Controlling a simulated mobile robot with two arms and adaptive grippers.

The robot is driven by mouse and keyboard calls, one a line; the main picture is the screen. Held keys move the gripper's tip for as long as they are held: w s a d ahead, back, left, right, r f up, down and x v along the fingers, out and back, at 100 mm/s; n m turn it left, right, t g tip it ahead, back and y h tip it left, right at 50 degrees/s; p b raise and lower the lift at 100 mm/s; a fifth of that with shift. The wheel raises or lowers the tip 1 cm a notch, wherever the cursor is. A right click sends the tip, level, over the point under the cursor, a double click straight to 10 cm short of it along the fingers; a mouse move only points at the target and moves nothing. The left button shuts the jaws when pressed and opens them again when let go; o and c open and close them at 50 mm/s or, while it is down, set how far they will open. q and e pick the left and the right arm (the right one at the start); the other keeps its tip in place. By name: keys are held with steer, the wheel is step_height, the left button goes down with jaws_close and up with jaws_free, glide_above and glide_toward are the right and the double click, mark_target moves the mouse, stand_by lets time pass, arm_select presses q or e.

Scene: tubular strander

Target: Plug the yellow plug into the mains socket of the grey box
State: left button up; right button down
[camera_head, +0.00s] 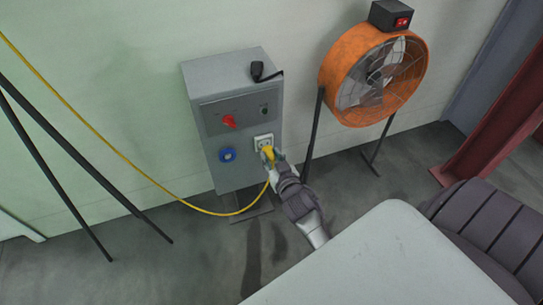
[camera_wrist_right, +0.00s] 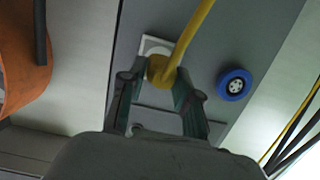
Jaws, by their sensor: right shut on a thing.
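The grey box (camera_head: 213,150) stands against the wall in the head view. Its white mains socket (camera_head: 264,140) is low on the right of its front; the socket also shows in the wrist view (camera_wrist_right: 150,44). My right gripper (camera_head: 269,157) is shut on the yellow plug (camera_head: 267,152) right at the socket. In the wrist view the plug (camera_wrist_right: 158,69) sits between the two fingers (camera_wrist_right: 157,84) and covers part of the socket. I cannot tell whether its pins are in. Its yellow cable (camera_wrist_right: 193,33) leads away from the plug. My left gripper is out of view.
A blue round socket (camera_head: 227,155) and a red switch (camera_head: 229,121) are on the box front. A black connector (camera_head: 258,71) lies on its top. An orange fan (camera_head: 343,53) stands to the right. Dark slanted poles (camera_head: 80,153) are at the left.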

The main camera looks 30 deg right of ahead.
steer(key=shift+x, duration=0.95)
steer(key=c, duration=0.7)
jaws_free()
steer(key=shift+w+r, duration=0.1)
steer(key=shift+r, duration=0.15)
steer(key=shift+c, duration=0.2)
steer(key=v, duration=1.2)
